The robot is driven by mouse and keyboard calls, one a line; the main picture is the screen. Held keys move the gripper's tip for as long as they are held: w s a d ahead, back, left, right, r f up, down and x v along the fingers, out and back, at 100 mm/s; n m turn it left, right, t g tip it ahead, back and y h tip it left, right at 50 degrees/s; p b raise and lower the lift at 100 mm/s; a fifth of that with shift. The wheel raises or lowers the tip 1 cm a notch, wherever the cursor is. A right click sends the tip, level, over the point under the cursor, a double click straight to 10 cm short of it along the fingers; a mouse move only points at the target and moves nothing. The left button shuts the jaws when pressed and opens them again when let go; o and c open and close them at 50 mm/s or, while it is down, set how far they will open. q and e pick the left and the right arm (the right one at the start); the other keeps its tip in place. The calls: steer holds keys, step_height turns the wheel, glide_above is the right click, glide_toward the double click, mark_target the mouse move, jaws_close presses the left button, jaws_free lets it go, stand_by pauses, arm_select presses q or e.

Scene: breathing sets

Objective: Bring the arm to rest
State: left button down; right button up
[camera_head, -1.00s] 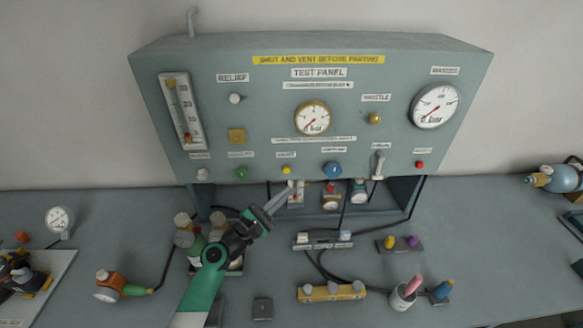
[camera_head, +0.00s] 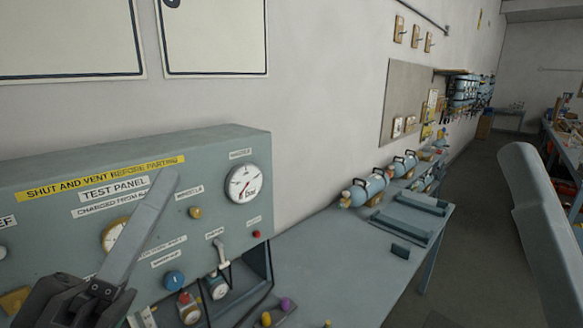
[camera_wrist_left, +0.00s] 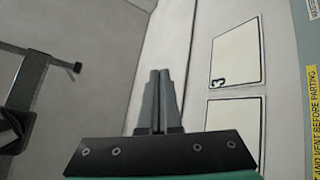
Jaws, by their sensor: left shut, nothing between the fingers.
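My left gripper (camera_head: 168,180) comes in at the lower left of the head view. It is raised in front of the grey test panel (camera_head: 215,150), with its grey fingers pointing up and hiding part of a gauge and some labels. In the left wrist view, the two fingers of the gripper (camera_wrist_left: 160,76) lie side by side, shut and empty, against a pale wall. My right gripper is in neither view.
The grey bench (camera_head: 330,262) runs right and away from the panel. Blue cylinders (camera_head: 366,190) and grey trays (camera_head: 410,215) stand on it. A board (camera_head: 403,100) hangs on the wall.

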arm_select(q)
steer(key=s+a+r+m+t+y, duration=0.45)
steer(key=s+a+y, duration=0.2)
steer(key=y, duration=0.35)
step_height(320, 180, up, 23)
steer(key=p, duration=2.3)
steer(key=shift+d+f+g+h, duration=0.15)
steer(key=shift+d+g+h, duration=0.1)
steer(key=shift+g+h, duration=0.1)
steer(key=shift+s+m, duration=0.15)
steer(key=shift+m, duration=0.1)
